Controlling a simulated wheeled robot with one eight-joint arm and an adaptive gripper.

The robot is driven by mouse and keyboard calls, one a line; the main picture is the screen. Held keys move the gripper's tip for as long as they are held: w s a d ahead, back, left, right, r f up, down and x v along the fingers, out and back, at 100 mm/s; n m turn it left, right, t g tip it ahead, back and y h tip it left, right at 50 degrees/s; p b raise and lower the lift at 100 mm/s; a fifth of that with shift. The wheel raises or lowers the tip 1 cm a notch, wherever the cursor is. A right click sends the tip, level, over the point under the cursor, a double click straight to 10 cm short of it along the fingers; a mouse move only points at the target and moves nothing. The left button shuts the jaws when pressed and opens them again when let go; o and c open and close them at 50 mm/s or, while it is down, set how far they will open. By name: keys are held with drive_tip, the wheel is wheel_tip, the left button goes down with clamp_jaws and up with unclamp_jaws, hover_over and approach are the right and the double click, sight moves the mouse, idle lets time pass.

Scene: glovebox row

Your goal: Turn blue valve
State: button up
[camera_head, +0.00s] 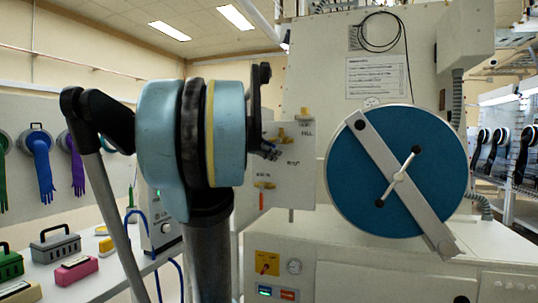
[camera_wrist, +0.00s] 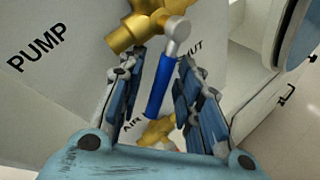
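The blue valve's handle (camera_wrist: 158,85) is a blue lever with a grey metal hub at its upper end, set on a brass valve body (camera_wrist: 145,22). In the wrist view it hangs down, tilted slightly, between the two fingers of my gripper (camera_wrist: 161,60). The fingers are apart, with a visible gap on each side of the lever. Lettering reading PUMP and AIR and part of another word are on the white panel around it. In the head view my arm covers much of the valve panel (camera_head: 295,185), and I cannot make out the blue lever there.
A second brass fitting (camera_wrist: 158,132) sits below the lever, near my gripper's palm. In the head view a large round blue door (camera_head: 440,150) with a diagonal bar is right of the panel. A bench (camera_head: 95,282) with toolboxes and hanging gloves (camera_head: 41,165) are at left.

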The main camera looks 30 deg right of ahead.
drive_tip(key=v, duration=0.8)
idle(0.6)
drive_tip(key=shift+f, duration=0.1)
